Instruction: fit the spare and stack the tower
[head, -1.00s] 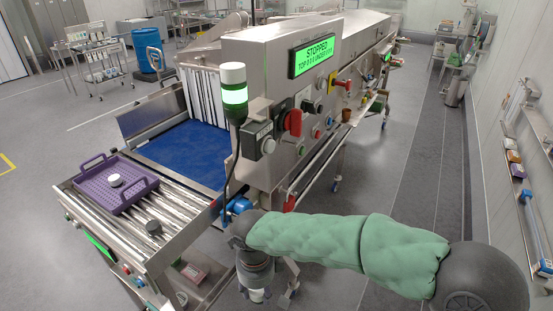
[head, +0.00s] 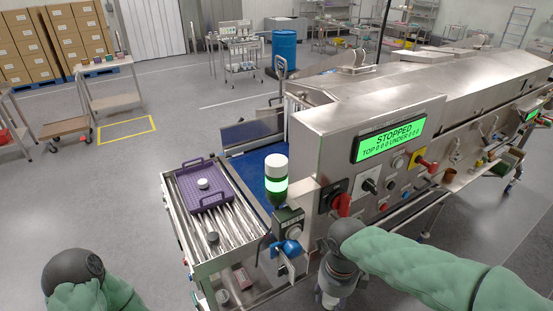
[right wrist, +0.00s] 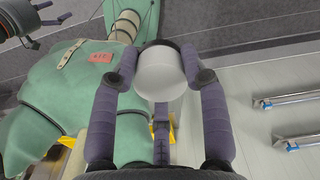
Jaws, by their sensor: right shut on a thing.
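My right gripper (right wrist: 160,85) is shut on a white cylinder (right wrist: 162,74) in the right wrist view. In the head view this gripper (head: 330,288) hangs low in front of the machine, with a white end showing beneath it. A signal tower (head: 276,180) with a white top and a lit green band stands at the machine's near corner, left of and above my right gripper. My left arm shows at the lower left of the head view, without its gripper. A dark gripper, seemingly my left one (right wrist: 38,22), is partly visible in the right wrist view; its jaw state is unclear.
The machine's screen (head: 390,139) reads STOPPED. A red knob (head: 342,205) projects from the panel.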

